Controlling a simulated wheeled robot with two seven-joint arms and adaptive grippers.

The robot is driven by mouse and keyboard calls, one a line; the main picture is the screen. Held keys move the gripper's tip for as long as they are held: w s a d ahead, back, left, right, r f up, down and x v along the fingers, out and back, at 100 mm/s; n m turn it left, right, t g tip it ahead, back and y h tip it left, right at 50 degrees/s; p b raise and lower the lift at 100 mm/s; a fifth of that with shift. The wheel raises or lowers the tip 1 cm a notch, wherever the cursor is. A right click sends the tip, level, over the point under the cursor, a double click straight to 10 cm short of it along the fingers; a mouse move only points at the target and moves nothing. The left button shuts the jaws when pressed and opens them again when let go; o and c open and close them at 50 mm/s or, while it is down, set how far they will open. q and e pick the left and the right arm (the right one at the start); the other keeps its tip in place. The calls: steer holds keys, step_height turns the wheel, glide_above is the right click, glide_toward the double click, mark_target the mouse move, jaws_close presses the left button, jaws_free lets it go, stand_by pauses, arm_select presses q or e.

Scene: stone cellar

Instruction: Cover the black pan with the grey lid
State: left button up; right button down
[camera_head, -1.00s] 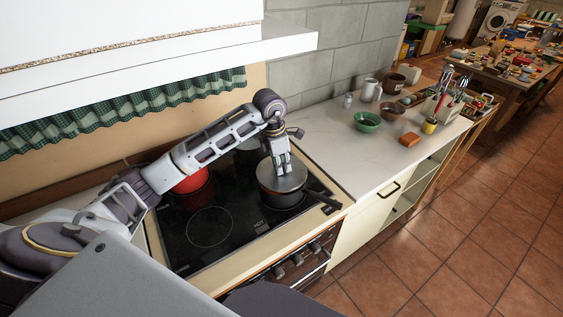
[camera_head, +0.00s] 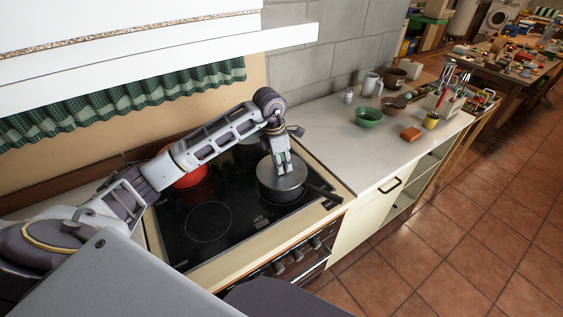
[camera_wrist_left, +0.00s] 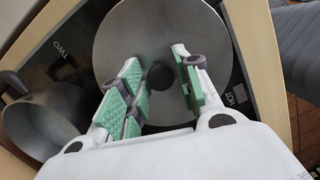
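The grey lid (camera_head: 283,171) is a round disc with a dark knob in the middle. It lies flat on top of the black pan (camera_head: 283,195), whose side and dark handle show below it at the front right of the hob. In the left wrist view the lid (camera_wrist_left: 188,25) fills the middle and hides the pan's inside. My left gripper (camera_head: 283,170) points down over the lid. In the left wrist view its green-padded fingers (camera_wrist_left: 162,84) stand apart on either side of the knob, with gaps around it. My right gripper is not in view.
A red pot (camera_head: 186,179) stands behind my left arm, and a dark pan (camera_wrist_left: 40,120) is beside the lid. The front-left hob zone (camera_head: 208,222) is bare. The counter (camera_head: 345,150) holds a green bowl (camera_head: 368,117) and an orange block (camera_head: 411,134).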

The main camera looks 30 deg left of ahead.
arm_select(q)
steer(key=shift+o, duration=0.9)
step_height(320, 180, up, 12)
steer(key=s+a, duration=0.1)
steer(key=shift+s+a, duration=0.15)
steer(key=shift+f, duration=0.15)
stand_by(0.9)
